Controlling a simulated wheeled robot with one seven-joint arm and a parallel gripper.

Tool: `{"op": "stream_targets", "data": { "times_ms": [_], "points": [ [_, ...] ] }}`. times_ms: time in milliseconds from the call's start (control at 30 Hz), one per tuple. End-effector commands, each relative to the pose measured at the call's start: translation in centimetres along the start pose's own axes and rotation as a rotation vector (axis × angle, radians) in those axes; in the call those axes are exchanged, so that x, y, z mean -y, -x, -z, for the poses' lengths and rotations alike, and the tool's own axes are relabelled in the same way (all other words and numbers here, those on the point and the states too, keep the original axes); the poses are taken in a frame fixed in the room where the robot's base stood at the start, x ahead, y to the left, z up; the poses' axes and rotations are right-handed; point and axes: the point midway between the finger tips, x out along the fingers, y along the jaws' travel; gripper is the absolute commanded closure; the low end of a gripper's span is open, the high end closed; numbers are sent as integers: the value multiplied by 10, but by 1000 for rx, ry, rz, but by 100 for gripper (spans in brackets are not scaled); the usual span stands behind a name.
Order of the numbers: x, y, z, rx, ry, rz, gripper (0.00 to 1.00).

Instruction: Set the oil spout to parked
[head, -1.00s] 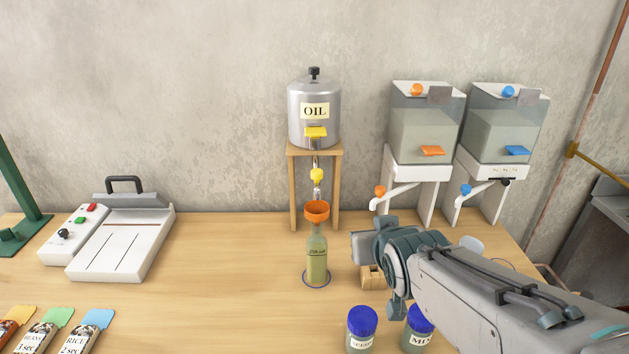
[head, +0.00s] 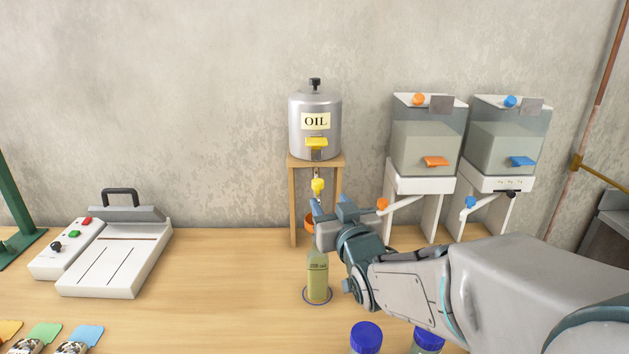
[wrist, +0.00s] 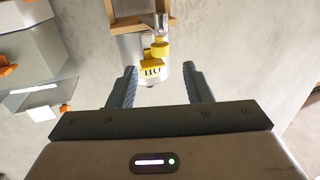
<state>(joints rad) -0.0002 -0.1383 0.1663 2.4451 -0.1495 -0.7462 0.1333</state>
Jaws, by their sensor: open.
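The steel oil can (head: 315,124) with its OIL label stands on a wooden stand (head: 293,205) at the back wall. A yellow lever (head: 316,143) is on its front. Below hangs the spout with a yellow part (head: 318,185). In the wrist view the can (wrist: 128,47) appears upside down, with yellow parts (wrist: 158,50) beyond the fingers. My gripper (head: 329,206) is open and empty, in front of the stand just below the yellow spout part; it also shows in the wrist view (wrist: 160,74).
Two clear dispensers (head: 428,140) with orange and blue parts stand right of the can. A white sealer (head: 118,255) is at left. Blue-lidded jars (head: 366,336) and colored-topped packets (head: 85,337) are in front. The table left of the bottle is clear.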

Motion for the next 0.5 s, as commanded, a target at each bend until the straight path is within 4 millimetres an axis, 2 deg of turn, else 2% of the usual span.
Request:
{"op": "stream_targets", "data": {
  "times_ms": [500],
  "points": [
    [0, -75, 1, 2, -1, 0, 55]
  ]
}}
